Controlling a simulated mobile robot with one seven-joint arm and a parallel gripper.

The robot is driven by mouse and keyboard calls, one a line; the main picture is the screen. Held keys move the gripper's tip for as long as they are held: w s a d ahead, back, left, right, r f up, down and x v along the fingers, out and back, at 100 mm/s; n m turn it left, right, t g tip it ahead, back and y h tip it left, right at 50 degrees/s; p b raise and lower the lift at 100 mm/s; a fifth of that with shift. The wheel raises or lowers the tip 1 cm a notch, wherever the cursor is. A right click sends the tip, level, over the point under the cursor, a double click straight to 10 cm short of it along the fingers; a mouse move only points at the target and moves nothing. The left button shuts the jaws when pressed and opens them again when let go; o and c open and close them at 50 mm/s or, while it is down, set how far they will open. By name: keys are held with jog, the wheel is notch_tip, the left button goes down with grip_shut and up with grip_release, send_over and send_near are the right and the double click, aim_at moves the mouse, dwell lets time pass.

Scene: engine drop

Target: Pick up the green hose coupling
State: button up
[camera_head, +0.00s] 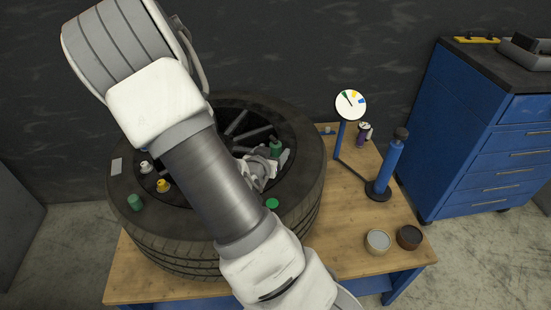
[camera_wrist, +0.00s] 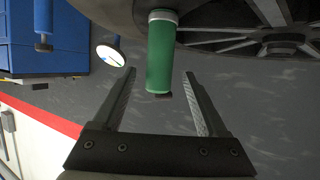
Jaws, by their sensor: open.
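A green hose coupling (camera_wrist: 161,55) shows in the wrist view as a green cylinder with a pale band at one end and a small dark tip at the other. It lies between the two fingers of my gripper (camera_wrist: 159,73) in the picture, with a gap on each side. How deep it sits between them is hard to tell. In the head view the green coupling (camera_head: 276,148) appears upright over the wheel, right beside my gripper (camera_head: 268,160). My gripper is open and empty. My arm hides part of the wheel.
A large tire (camera_head: 305,200) lies flat on the wooden bench (camera_head: 335,255). On it are another green cylinder (camera_head: 134,202), a green disc (camera_head: 272,204), a yellow fitting (camera_head: 163,186) and a white fitting (camera_head: 146,168). A gauge (camera_head: 350,105) and blue pump (camera_head: 389,165) stand right.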

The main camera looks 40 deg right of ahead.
jog(key=shift+b+x, duration=0.55)
jog(key=shift+x, duration=2.2)
jog(key=shift+s, duration=0.1)
grip_shut()
